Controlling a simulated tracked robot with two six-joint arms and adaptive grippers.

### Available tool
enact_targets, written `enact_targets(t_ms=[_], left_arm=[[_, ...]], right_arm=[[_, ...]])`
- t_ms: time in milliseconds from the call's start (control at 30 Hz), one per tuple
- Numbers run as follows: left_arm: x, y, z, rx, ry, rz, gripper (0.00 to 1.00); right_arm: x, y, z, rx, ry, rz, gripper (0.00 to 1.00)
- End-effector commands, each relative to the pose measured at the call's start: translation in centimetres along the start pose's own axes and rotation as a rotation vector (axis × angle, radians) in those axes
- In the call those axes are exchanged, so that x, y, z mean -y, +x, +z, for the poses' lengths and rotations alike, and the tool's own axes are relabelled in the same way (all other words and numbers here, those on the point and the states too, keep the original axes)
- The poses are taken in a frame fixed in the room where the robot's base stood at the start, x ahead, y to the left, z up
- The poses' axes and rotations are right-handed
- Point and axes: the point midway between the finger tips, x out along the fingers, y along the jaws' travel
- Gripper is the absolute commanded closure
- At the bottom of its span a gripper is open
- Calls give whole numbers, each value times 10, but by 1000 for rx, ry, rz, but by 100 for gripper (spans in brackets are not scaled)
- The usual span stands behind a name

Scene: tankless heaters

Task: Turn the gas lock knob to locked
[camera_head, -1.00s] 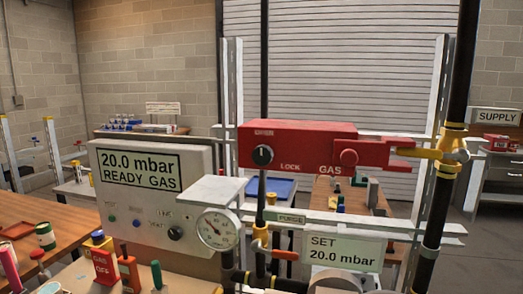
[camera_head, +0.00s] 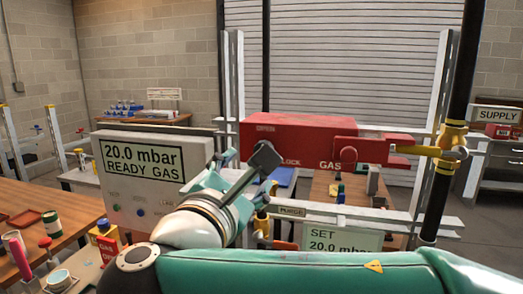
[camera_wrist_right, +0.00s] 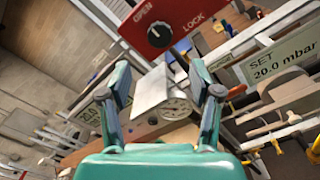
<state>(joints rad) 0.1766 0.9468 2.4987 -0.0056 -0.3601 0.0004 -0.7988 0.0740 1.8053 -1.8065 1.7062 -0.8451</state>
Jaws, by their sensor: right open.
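The gas lock knob is a round black knob on the red box (camera_head: 300,140). In the right wrist view the knob (camera_wrist_right: 159,34) sits between the words OPEN and LOCK on the box (camera_wrist_right: 182,12). Its exact pointer angle is hard to read. In the head view my right gripper (camera_head: 248,182) is in front of the box's left end. My left gripper is not in view.
A grey panel (camera_head: 140,200) reading 20.0 mbar READY GAS stands left of my gripper. A pressure gauge (camera_wrist_right: 174,109) shows between the fingers in the wrist view. A SET display (camera_head: 345,238) is lower right. A yellow valve handle (camera_head: 420,151) and black pipe (camera_head: 455,80) are at right.

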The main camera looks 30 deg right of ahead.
Motion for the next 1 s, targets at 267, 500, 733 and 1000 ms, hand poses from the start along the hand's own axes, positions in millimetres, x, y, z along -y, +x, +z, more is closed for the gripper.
enact_targets(t_ms=[267, 500, 733, 1000], left_arm=[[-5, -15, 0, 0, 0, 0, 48], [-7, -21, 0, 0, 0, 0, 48], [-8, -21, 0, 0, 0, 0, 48], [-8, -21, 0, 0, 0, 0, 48]], right_arm=[[0, 60, 2, 3, -2, -4, 36], [0, 88, 1, 1, -1, -1, 36], [0, 95, 0, 0, 0, 1, 36], [0, 94, 0, 0, -1, 0, 53]])
